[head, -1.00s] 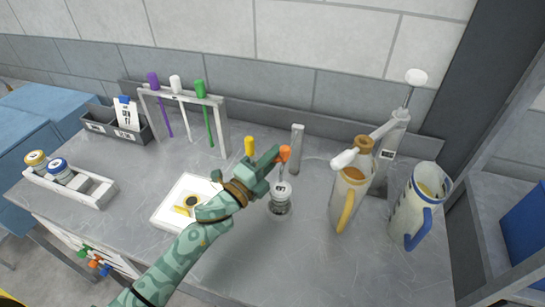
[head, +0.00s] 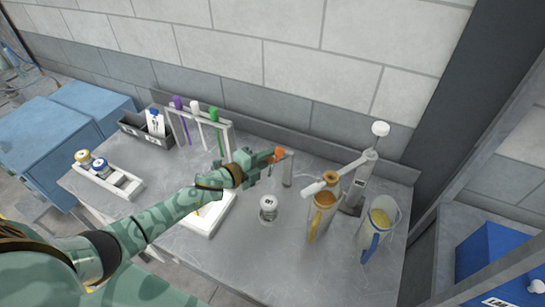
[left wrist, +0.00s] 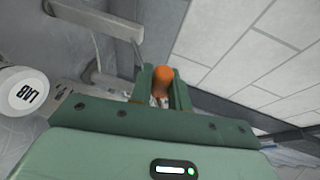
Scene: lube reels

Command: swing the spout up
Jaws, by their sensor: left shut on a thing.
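My left gripper (head: 270,158) is shut on an orange-ended piece (head: 279,153) above the bench, close to a short grey post (head: 288,170). In the left wrist view the orange end (left wrist: 163,77) sits between the two green fingers (left wrist: 163,85). What lies below it is largely hidden. A pump (head: 358,175) stands to the right, with a white-tipped arm (head: 318,186) reaching left over a jug (head: 322,215) and a white-knobbed lever (head: 379,130) on top. My left gripper is apart from this arm. My right gripper is not in view.
A small lidded bottle (head: 268,209) stands below my left gripper. A second jug (head: 378,225) stands at the right. A rack (head: 228,130) with purple, white and green handles is at the back left. The bench front is mostly clear.

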